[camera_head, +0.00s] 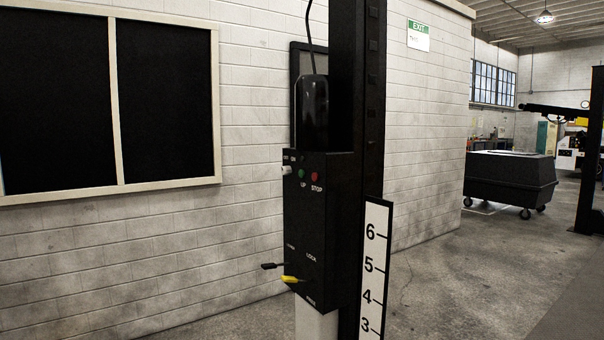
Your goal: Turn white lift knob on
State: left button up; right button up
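The white lift knob (286,169) sits on the upper left of a black control box (330,240), below a small white label that seems to read ON at one side. Its exact turn position is too small to tell. Beside it are a green UP button (302,173) and a red STOP button (314,176). Lower on the box are a black lever (271,266) and a yellow lever (291,279) by small white lettering. Neither of my grippers shows in the head view.
The box is fixed to a tall black post (358,80), with a numbered white scale (373,270) at its right. A white brick wall (250,100) stands behind. A black wheeled bin (508,177) is farther back right. The concrete floor (440,290) between is clear.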

aim_at(286, 170)
jog(key=i+j+z, duration=0.2)
jog(key=z, duration=0.25)
jog(key=i+j+z, duration=0.15)
jog(key=j+z, duration=0.3)
